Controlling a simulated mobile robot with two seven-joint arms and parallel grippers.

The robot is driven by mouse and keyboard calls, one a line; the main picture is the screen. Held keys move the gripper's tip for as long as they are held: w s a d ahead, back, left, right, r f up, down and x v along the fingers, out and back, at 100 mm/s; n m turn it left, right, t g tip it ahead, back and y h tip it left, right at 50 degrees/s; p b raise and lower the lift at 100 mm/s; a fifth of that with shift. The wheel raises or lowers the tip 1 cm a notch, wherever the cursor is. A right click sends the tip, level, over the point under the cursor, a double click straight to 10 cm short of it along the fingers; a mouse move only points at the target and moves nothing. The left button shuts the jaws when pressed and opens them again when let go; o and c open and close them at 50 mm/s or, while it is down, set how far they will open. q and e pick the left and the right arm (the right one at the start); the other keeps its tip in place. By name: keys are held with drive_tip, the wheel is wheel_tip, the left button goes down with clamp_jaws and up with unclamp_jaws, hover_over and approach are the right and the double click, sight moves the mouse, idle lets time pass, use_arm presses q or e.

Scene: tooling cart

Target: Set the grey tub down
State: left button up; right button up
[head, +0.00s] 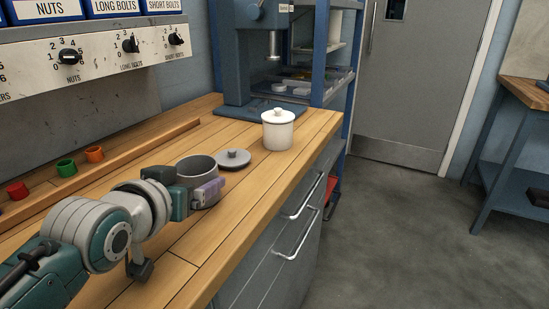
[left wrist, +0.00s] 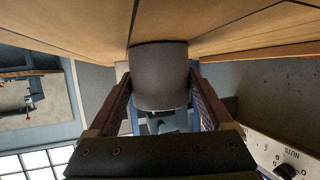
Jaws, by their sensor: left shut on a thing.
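The grey tub (head: 198,166) is an open, round, dark grey pot without its lid, over the wooden workbench (head: 185,242). My left gripper (head: 196,184) is shut on the tub, with a finger on either side of it. The tub looks upright; I cannot tell whether its base touches the bench. In the left wrist view the tub (left wrist: 160,78) sits between the two fingers. A grey lid with a knob (head: 233,159) lies on the bench just beyond the tub. My right gripper is not in view.
A white lidded pot (head: 278,131) stands farther back near the bench's right edge. Behind it is a blue press (head: 236,60). Small red (head: 17,190), green (head: 66,166) and orange (head: 94,154) cups stand at the left. The bench front right of the tub is clear.

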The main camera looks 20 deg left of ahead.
use_arm(q)
drive_tip(key=shift+f, duration=0.1)
drive_tip(key=o, duration=1.1)
drive_tip(key=shift+s+r, duration=0.15)
drive_tip(key=shift+r, duration=0.15)
drive_tip(key=p+v, duration=0.3)
drive_tip(key=v, duration=0.8)
drive_tip(key=shift+s, duration=0.1)
drive_tip(key=s+d+g, duration=0.1)
drive_tip(key=s, duration=0.1)
drive_tip(key=s+d+f+m+g+h, duration=0.1)
drive_tip(key=d+g, duration=0.1)
drive_tip(key=s+d+f+m+g+h, duration=0.1)
drive_tip(key=s, duration=0.1)
drive_tip(key=shift+s+d+f, duration=0.15)
drive_tip(key=shift+s+d, duration=0.2)
drive_tip(key=shift+d, duration=0.05)
drive_tip(key=s+d+m+g, duration=0.1)
drive_tip(key=s+g, duration=0.1)
drive_tip(key=s, duration=0.1)
drive_tip(key=s+d+m+g+h, duration=0.1)
drive_tip(key=s, duration=0.2)
drive_tip(key=s+d+g, duration=0.1)
drive_tip(key=s+g, duration=0.1)
drive_tip(key=s, duration=0.2)
drive_tip(key=shift+d+f+m+g, duration=0.15)
drive_tip(key=shift+f+m+g, duration=0.15)
drive_tip(key=shift+f+m, duration=0.1)
